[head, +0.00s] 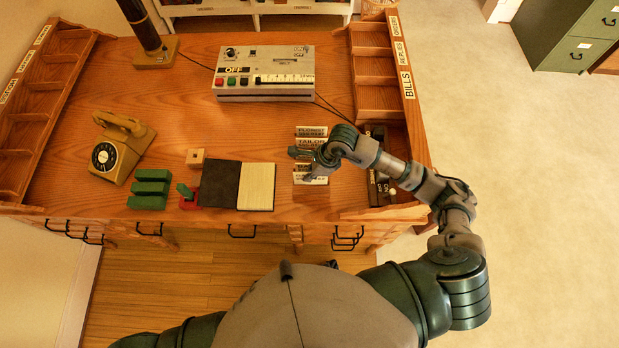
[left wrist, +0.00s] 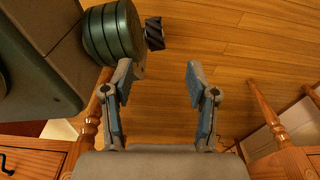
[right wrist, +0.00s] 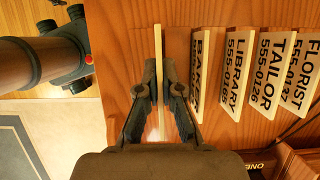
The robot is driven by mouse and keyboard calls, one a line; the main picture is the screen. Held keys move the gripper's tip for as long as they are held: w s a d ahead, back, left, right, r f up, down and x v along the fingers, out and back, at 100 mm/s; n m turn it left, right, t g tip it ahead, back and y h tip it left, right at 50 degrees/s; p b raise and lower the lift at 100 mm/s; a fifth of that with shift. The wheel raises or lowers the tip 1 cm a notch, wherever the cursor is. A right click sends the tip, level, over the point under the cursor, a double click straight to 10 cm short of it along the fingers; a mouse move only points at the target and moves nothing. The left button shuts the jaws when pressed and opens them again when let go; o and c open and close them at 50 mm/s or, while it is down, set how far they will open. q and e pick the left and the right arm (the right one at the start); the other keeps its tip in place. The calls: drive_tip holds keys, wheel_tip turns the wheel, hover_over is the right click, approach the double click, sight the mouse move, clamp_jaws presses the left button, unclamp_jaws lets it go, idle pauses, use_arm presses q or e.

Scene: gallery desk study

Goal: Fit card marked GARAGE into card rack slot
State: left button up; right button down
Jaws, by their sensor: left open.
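My right gripper (right wrist: 160,78) is shut on a thin cream card (right wrist: 158,42), seen edge-on, so its marking cannot be read. The card is upright, left of the BANK card (right wrist: 206,72) in the right wrist view. The wooden card rack (right wrist: 180,45) holds BANK, LIBRARY (right wrist: 238,75), TAILOR (right wrist: 272,72) and FLORIST (right wrist: 301,76) cards, all tilted. In the head view my right gripper (head: 316,166) is over the near end of the rack (head: 311,189). Whether the held card sits in a slot is unclear. My left gripper (left wrist: 159,72) is open and empty, above the floor.
A telephone (head: 121,147) stands further left. A grey control box (head: 264,74) is behind. A pigeonhole unit (head: 378,68) borders the right.

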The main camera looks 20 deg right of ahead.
sight(313, 182)
drive_tip(key=f, duration=0.1)
drive_tip(key=f+b, duration=0.1)
drive_tip(key=f, duration=0.1)
drive_tip(key=shift+d, duration=0.25)
drive_tip(key=shift+d+f, duration=0.1)
drive_tip(key=shift+d, duration=0.1)
use_arm(q)
drive_tip(key=w, duration=0.1)
drive_tip(key=w+d+r, duration=0.1)
drive_tip(key=w+r, duration=0.1)
drive_tip(key=w, duration=0.1)
drive_tip(key=shift+d, duration=0.2)
use_arm(e)
drive_tip(key=shift+d, duration=0.15)
drive_tip(key=c, duration=1.3)
unclamp_jaws()
drive_tip(key=shift+a, duration=0.2)
use_arm(q)
drive_tip(key=shift+a, duration=0.25)
use_arm(e)
drive_tip(key=shift+a, duration=0.2)
use_arm(q)
drive_tip(key=shift+f, duration=0.1)
use_arm(e)
drive_tip(key=v, duration=1.1)
drive_tip(key=shift+d, duration=0.3)
drive_tip(key=shift+s+r, duration=0.1)
drive_tip(key=shift+r, duration=0.4)
use_arm(q)
drive_tip(key=shift+s, duration=0.1)
